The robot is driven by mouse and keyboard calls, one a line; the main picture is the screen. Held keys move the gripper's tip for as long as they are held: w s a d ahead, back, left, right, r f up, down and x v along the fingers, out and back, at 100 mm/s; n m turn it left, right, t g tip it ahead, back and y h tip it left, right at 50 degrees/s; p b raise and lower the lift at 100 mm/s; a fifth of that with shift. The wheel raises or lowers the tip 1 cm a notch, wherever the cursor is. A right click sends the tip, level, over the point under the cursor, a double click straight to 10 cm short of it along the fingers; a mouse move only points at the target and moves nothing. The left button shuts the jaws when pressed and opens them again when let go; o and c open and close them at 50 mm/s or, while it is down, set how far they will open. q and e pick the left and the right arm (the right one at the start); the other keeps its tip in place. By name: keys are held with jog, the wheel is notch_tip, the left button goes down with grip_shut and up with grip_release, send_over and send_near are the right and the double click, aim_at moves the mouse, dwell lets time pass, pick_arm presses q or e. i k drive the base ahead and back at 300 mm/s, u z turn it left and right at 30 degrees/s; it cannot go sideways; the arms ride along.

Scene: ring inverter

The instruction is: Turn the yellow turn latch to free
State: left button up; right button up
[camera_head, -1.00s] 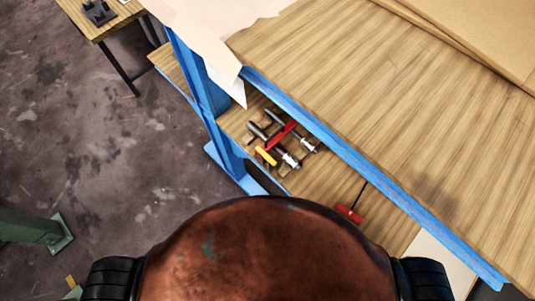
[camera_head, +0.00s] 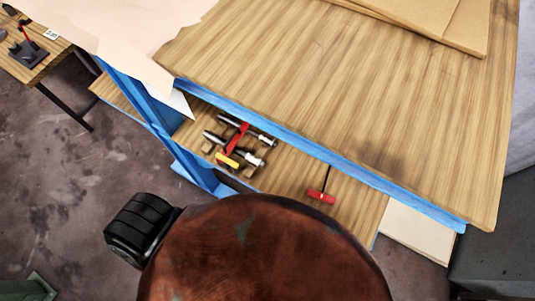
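I cannot make out a yellow turn latch for certain in the head view. A small yellow part (camera_head: 227,160) shows among metal and black tools on the lower shelf of the workbench. It is too small to tell whether it is a latch or a tool handle. Neither of my grippers is in view.
The wooden workbench (camera_head: 310,85) with a blue frame fills the upper middle. Its lower shelf holds tools with a red part (camera_head: 237,137) and a red T-handle (camera_head: 321,197). Cardboard sheets (camera_head: 430,25) lie at the back. Another table (camera_head: 40,72) stands upper left. Floor shows at left.

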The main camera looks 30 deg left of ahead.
aim_at(235, 166)
jog(key=z, duration=1.45)
jog(key=k, duration=1.45)
jog(key=u, duration=1.9)
